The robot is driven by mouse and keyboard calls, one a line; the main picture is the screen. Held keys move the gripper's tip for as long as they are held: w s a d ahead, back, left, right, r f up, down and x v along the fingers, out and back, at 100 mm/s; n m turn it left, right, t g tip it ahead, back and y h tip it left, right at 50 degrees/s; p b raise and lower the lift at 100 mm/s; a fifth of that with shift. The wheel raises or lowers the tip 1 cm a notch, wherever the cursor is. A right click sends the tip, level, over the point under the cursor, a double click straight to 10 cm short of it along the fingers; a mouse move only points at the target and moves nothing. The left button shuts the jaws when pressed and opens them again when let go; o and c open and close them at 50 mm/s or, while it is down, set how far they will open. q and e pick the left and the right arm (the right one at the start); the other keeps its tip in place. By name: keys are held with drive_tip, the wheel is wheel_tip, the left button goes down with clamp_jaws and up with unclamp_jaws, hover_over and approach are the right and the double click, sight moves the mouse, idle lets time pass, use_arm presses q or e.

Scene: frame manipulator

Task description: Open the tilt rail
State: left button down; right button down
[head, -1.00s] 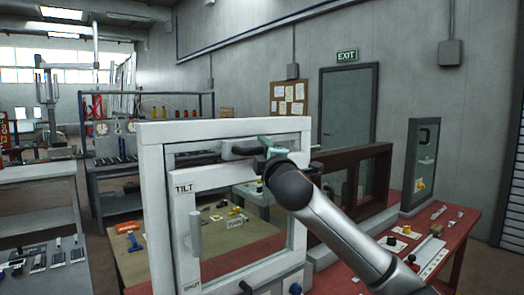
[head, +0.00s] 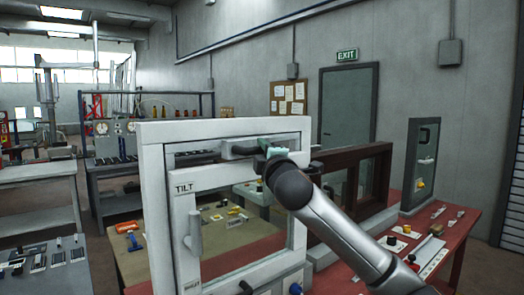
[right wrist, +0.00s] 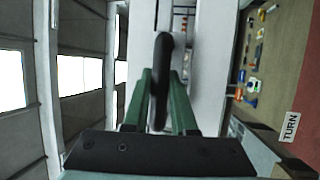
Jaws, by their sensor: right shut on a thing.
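A white window-like frame (head: 152,205) labelled TILT stands on the red bench, with a white inner panel (head: 183,215) inside it. A pale upright handle (head: 195,232) is on the panel's left side. A dark bar-like handle (head: 240,150) lies across the upper opening, under the top beam. My right gripper (head: 264,158) is at this bar's right part. In the right wrist view its green fingers stand on both sides of the dark bar (right wrist: 161,75) and are shut on it. My left gripper is not in view.
A dark brown frame (head: 382,160) stands right behind the white one, and a grey panel (head: 417,170) stands farther right. Small parts lie on the red bench (head: 462,232). A grey table (head: 40,205) is at the left.

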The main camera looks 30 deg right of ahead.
drive_tip(key=shift+f, duration=0.1)
idle(0.5)
drive_tip(key=shift+s+f+b, duration=0.15)
drive_tip(key=shift+s+b, duration=0.05)
drive_tip(key=shift+b, duration=0.2)
drive_tip(key=s+f+m+t+h+b, duration=0.1)
drive_tip(key=s+b, duration=0.7)
drive_tip(key=shift+s+d+f+t, duration=0.2)
drive_tip(key=shift+s+d+t, duration=0.05)
drive_tip(key=shift+d+t, duration=0.15)
drive_tip(key=c, duration=0.7)
unclamp_jaws()
drive_tip(key=shift+c, duration=0.2)
